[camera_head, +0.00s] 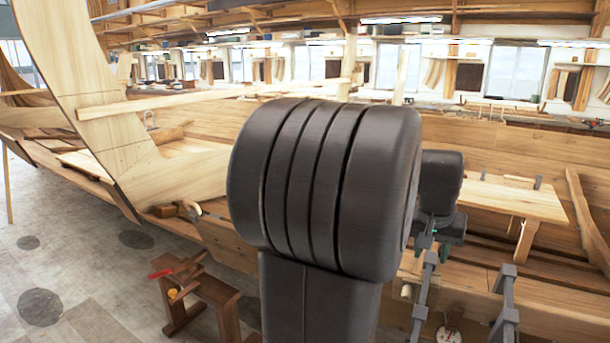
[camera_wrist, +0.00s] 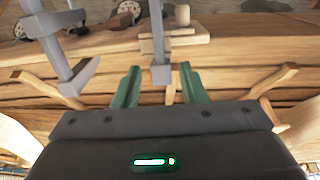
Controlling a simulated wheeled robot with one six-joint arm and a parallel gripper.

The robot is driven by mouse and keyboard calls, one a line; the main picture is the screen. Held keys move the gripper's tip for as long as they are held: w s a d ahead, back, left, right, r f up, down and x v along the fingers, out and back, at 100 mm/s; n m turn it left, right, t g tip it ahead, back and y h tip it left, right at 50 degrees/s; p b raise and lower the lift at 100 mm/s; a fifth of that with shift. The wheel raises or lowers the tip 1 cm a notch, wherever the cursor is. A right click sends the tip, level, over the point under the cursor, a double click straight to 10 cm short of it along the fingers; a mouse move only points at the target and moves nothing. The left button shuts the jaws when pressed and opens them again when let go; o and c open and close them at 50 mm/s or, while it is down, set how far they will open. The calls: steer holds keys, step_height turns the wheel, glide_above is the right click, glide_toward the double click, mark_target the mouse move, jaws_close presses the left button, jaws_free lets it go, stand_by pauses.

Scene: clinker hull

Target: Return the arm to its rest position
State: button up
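My arm's large dark grey link fills the middle of the head view, and my wrist shows behind it to the right. My gripper (camera_wrist: 160,70) has two green fingers, spread apart with nothing held between them. The end of a grey clamp (camera_wrist: 160,45) shows in the gap between the fingertips, with space on both sides; I cannot tell its depth from them. In the head view my wrist is by the hull's planking, near the top of a grey clamp (camera_head: 421,300).
A second grey clamp (camera_head: 506,305) stands to the right, and one shows left in the wrist view (camera_wrist: 58,50). A wooden bench (camera_head: 515,198) is behind. A wooden sawhorse (camera_head: 205,300) with red-handled tool stands lower left. The floor (camera_head: 90,270) at left is open.

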mark_target(428, 268)
steer(key=x, duration=0.7)
steer(key=shift+r, duration=0.1)
steer(key=p+v, duration=0.4)
steer(key=v, duration=0.4)
steer(key=shift+w+d+r+p, duration=0.1)
steer(key=shift+w+p, duration=0.1)
steer(key=shift+p, duration=0.15)
steer(key=shift+p+v, duration=0.55)
steer(key=shift+v, duration=0.35)
steer(key=shift+s, duration=0.15)
